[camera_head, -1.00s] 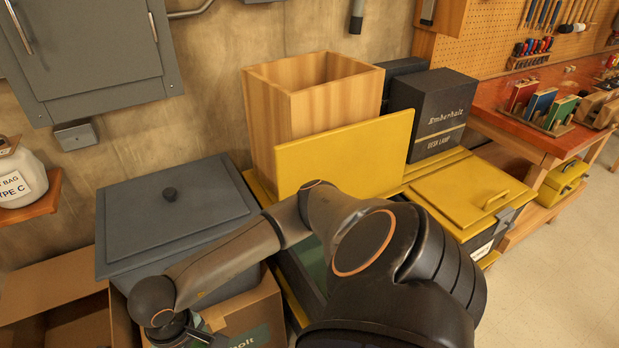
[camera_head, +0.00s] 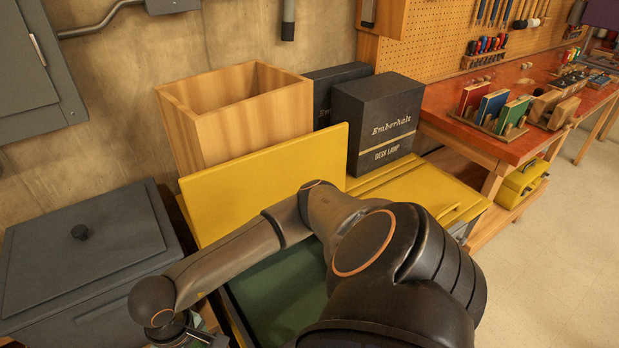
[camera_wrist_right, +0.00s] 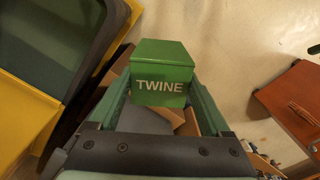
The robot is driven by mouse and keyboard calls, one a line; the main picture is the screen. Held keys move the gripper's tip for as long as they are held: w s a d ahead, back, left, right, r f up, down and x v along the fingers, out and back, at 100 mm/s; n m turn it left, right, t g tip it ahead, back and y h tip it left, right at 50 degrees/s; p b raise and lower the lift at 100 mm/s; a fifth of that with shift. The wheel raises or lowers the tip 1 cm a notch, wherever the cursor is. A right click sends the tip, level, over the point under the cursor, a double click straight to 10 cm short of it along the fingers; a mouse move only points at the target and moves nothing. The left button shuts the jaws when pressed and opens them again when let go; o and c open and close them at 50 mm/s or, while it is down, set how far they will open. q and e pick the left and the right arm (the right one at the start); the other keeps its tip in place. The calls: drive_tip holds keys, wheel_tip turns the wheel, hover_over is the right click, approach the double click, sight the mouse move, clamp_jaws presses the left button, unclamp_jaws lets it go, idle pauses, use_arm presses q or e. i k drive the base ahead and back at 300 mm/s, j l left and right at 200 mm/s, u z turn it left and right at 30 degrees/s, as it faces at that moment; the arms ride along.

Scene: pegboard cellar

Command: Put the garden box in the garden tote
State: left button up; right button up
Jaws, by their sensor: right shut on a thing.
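A green box marked TWINE (camera_wrist_right: 160,75), which appears to be the garden box, is between the fingers of my right gripper (camera_wrist_right: 158,92) in the right wrist view. The gripper is shut on it. In the head view my right arm reaches to the lower left, and its gripper is mostly cut off by the bottom edge. A yellow chest (camera_head: 455,197) has one lid raised (camera_head: 265,180) over a green interior (camera_head: 283,290); it also shows at the left of the wrist view (camera_wrist_right: 22,115). I cannot tell whether this is the garden tote. My left gripper is not in view.
A grey lidded bin (camera_head: 85,245) stands at the left. A tall wooden box (camera_head: 240,120) and a black desk lamp box (camera_head: 385,125) stand behind the raised lid. A red-topped workbench (camera_head: 450,105) is at the right. Floor at the right (camera_head: 560,260) is clear.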

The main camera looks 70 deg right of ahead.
sight(307, 304)
drive_tip(key=k+l, duration=0.15)
drive_tip(key=l, duration=0.25)
drive_tip(key=k+l, duration=0.15)
drive_tip(key=l, duration=0.25)
drive_tip(key=k+l, duration=0.15)
drive_tip(key=l, duration=0.25)
drive_tip(key=k+l, duration=0.1)
drive_tip(key=l, duration=0.25)
drive_tip(key=k+l, duration=0.15)
drive_tip(key=l, duration=0.25)
